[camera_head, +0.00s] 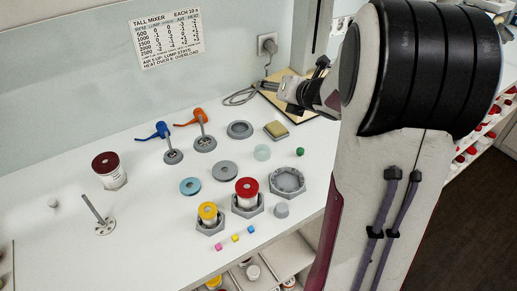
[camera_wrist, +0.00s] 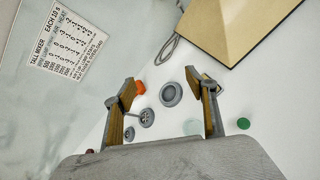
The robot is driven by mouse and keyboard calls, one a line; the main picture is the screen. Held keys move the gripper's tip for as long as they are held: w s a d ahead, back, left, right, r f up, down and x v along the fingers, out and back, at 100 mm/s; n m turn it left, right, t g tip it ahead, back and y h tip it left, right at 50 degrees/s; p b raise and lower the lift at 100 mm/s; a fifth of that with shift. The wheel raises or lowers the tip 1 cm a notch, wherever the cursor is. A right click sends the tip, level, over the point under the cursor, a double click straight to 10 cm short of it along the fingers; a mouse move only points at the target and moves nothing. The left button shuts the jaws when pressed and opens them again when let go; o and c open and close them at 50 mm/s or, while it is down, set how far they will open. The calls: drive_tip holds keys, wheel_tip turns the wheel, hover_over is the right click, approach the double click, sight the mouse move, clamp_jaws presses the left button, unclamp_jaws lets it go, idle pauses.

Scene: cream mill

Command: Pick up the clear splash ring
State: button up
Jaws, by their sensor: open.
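The clear splash ring appears to be the pale, see-through greenish disc (camera_head: 262,152) lying flat on the white table, between the dark grey ring and the green ball. In the wrist view a faint pale patch at the lower middle (camera_wrist: 192,127) looks like the same disc, partly hidden by my gripper. My gripper (camera_wrist: 168,88) is open, with nothing between its fingers. In the head view it is above the back of the table, apart from the disc, and partly hidden by my arm.
A hexagonal grey tray (camera_head: 288,182) and a red-lidded jar (camera_head: 247,190) are in front.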

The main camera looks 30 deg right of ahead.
wheel_tip(320, 180, down, 9)
drive_tip(key=s+d+n+y, duration=0.1)
drive_tip(key=s+n+y, duration=0.1)
drive_tip(key=n+y, duration=0.5)
drive_tip(key=n+g+y, duration=0.1)
drive_tip(key=n+y, duration=0.2)
drive_tip(key=n, duration=0.5)
approach(268, 151)
drive_tip(key=a, duration=0.1)
drive_tip(key=a+r, duration=0.1)
drive_tip(key=shift+a+r, duration=0.15)
drive_tip(key=shift+a, duration=0.1)
drive_tip(key=shift+w+a, duration=0.1)
drive_tip(key=shift+w, duration=0.05)
drive_tip(key=shift+x, duration=1.2)
drive_tip(key=shift+x, duration=2.6)
drive_tip(key=shift+c, duration=0.3)
drive_tip(key=c, duration=0.8)
